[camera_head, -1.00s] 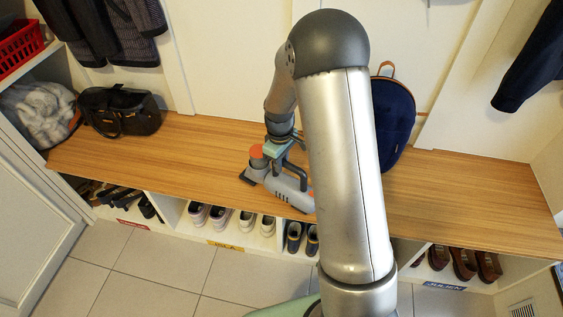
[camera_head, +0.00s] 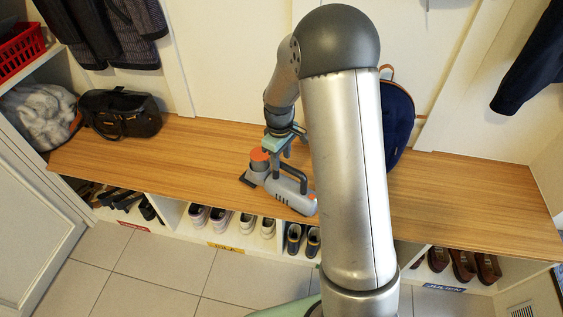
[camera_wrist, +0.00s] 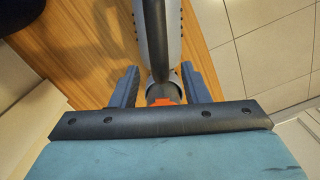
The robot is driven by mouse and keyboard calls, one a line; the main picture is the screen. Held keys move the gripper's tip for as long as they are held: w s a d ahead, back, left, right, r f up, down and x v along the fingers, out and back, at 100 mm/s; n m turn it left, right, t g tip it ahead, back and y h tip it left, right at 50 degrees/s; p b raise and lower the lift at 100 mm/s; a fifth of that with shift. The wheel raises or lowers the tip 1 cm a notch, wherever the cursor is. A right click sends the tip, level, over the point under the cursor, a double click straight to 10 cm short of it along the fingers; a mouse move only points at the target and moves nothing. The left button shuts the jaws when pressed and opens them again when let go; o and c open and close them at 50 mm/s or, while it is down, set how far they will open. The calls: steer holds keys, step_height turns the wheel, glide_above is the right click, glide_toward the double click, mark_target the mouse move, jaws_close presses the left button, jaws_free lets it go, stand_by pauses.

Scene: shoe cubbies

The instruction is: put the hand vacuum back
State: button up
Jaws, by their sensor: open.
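The hand vacuum (camera_head: 287,192), grey with an orange-red part and a dark handle, rests on the wooden bench (camera_head: 200,160), near its front edge. My gripper (camera_head: 279,150) is just above and behind it in the head view. In the wrist view my gripper (camera_wrist: 159,72) is open, with one finger on each side of the vacuum (camera_wrist: 147,25). Its dark handle and an orange part show between the fingers, with visible gaps. My arm hides some of the bench to the vacuum's right.
A dark handbag (camera_head: 120,113) stands at the bench's left end, and a navy backpack (camera_head: 398,125) leans on the back wall behind my arm. Cubbies with several pairs of shoes (camera_head: 208,216) are below. The bench is clear left of the vacuum and at far right.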

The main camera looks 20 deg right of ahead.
step_height(320, 180, up, 8)
steer(key=p, duration=0.1)
steer(key=s+a+r+m, duration=0.1)
steer(key=s+r+m, duration=0.2)
steer(key=s, duration=1)
steer(key=s+r+m, duration=0.3)
steer(key=s+m, duration=0.1)
steer(key=s, duration=0.9)
steer(key=shift+s+a+m, duration=0.2)
steer(key=shift+a+m, duration=0.2)
steer(key=shift+r, duration=0.15)
